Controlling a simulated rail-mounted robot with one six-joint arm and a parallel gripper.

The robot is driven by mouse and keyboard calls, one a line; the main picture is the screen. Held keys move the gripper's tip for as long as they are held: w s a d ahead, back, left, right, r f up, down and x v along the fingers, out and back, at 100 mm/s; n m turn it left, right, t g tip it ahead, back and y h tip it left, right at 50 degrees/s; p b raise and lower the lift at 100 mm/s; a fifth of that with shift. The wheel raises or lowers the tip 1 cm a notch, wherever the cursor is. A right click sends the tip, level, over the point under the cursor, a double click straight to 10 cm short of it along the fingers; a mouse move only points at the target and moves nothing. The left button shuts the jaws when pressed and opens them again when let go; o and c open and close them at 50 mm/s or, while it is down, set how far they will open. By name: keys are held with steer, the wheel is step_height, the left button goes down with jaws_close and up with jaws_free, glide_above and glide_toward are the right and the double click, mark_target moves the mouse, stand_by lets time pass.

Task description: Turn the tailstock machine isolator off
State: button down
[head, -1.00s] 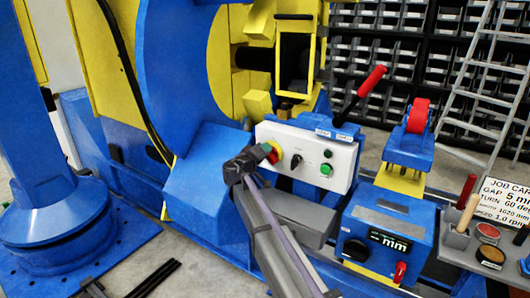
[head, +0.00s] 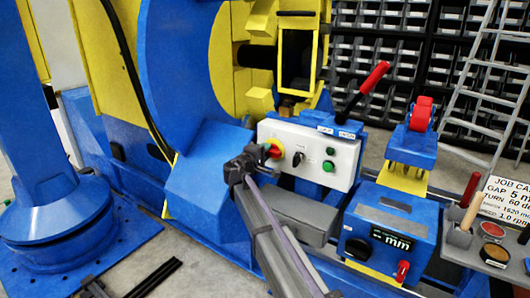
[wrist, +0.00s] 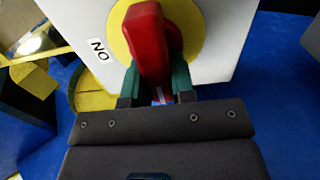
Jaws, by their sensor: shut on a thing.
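The isolator has a red handle (wrist: 149,40) on a round yellow plate (wrist: 196,28), mounted at the left of a white control panel (head: 336,160). In the head view the yellow plate (head: 277,148) is partly covered by my gripper (head: 259,157), which reaches it from the lower left. In the wrist view my gripper (wrist: 153,84) is shut on the red handle, one greenish finger on each side. The handle stands nearly upright in that view. A label (wrist: 98,49) left of the plate appears to read ON upside down.
The panel also carries a black selector (head: 297,158) and green buttons (head: 328,166). A red-gripped lever (head: 374,77) rises behind it. A blue box with a display (head: 390,238) stands to the right. A large blue housing (head: 205,165) stands close on the left.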

stand_by(0.4)
steer(key=c, duration=1)
jaws_free()
steer(key=shift+o, duration=0.2)
steer(key=v, duration=1.1)
steer(key=shift+d, duration=0.15)
